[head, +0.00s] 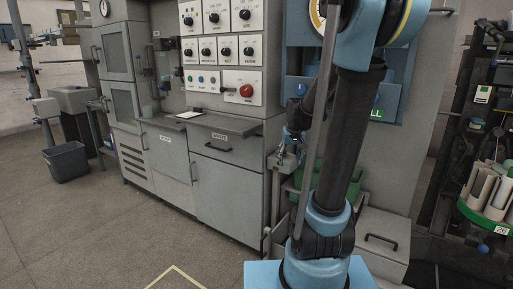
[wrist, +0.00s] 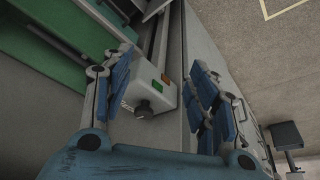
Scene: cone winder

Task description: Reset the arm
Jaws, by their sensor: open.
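My gripper (wrist: 165,80) shows in the wrist view with its two blue-padded fingers spread wide and nothing held between them. Between and beyond the fingers is a grey control box (wrist: 160,95) with a green button, an orange button and a black knob. The box sits on a long grey rail. In the head view my black and blue arm (head: 342,140) rises in front of the machine and hides part of it. A small blue and dark part left of the arm seems to be my gripper, but it is too small to read its jaws there.
A grey cabinet (head: 225,190) with a panel of knobs and a red button (head: 246,91) stands left of my arm. A dark bin (head: 67,162) is on the floor at left. A rack with pale cones (head: 480,190) is at right. The floor at front left is clear.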

